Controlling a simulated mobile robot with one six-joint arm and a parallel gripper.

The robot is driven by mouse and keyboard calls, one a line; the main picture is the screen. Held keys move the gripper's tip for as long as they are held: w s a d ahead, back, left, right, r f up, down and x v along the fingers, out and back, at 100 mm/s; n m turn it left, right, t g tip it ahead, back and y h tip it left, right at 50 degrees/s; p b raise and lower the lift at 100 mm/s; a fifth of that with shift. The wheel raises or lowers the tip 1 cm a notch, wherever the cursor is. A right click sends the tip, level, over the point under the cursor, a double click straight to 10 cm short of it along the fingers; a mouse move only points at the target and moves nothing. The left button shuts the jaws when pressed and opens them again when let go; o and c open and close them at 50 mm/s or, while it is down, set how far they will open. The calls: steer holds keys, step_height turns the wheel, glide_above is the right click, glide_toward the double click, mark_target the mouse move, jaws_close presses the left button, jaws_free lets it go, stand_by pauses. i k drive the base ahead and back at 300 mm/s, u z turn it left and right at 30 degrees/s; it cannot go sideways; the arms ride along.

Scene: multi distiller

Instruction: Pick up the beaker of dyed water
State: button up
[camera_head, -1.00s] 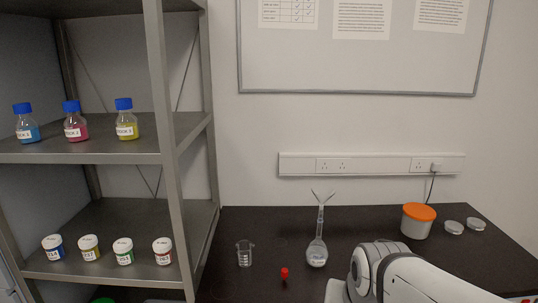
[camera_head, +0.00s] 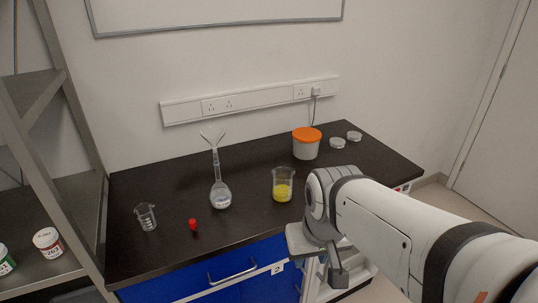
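A glass beaker (camera_head: 283,184) with yellow liquid in its lower part stands upright on the dark bench top (camera_head: 175,245), near the middle of the head view. My arm reaches in from the lower right, and its end bends down just right of the beaker, apart from it in the picture. Part of my gripper (camera_head: 336,272) seems to show low beside the bench front. Its fingertips are not clear, so I cannot tell whether it is open or shut. Another beaker (camera_head: 146,217), clear and without visible colour, stands at the left of the bench.
A flask with a funnel (camera_head: 220,194) stands left of the yellow beaker, with a small red stopper (camera_head: 193,224) nearby. A white tub with an orange lid (camera_head: 306,147) and two petri dishes (camera_head: 345,139) are behind. A metal shelf (camera_head: 62,120) borders the left.

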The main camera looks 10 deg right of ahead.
mark_target(282, 177)
steer(key=z, duration=1.15)
steer(key=k, duration=1.4)
steer(key=u, duration=0.9)
steer(key=i, duration=1.5)
steer(key=u, duration=0.05)
